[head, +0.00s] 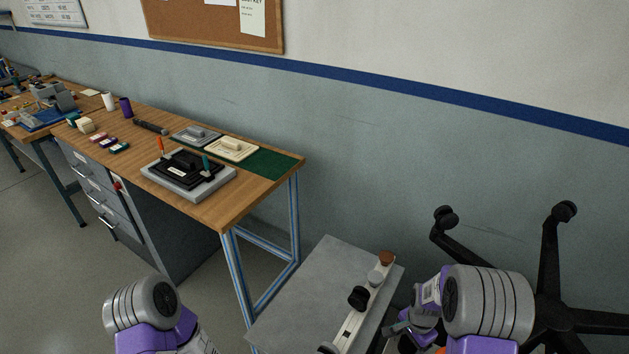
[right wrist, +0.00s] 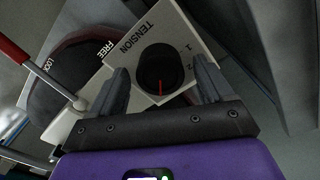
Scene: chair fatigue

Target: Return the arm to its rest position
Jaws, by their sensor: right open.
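My right gripper (right wrist: 163,78) is open, with one finger on each side of a black round knob (right wrist: 160,70) in the right wrist view. The knob has a red mark pointing to the bottom of the picture. It sits on a pale plate (right wrist: 180,30) printed TENSION, with the numbers 1 and 2. I cannot tell whether the fingers touch the knob. In the head view my right gripper (head: 402,328) is low, beside the grey bench. Part of my left arm shows at the lower left, but its gripper is out of view.
A lever with a red grip (right wrist: 20,50) is near a LOCK/FREE plate. A grey bench (head: 300,290) carries a pale bar (head: 352,325) with knobs. A black chair base (head: 547,290) with casters stands at the right. A wooden worktable (head: 215,212) holds tools and trays.

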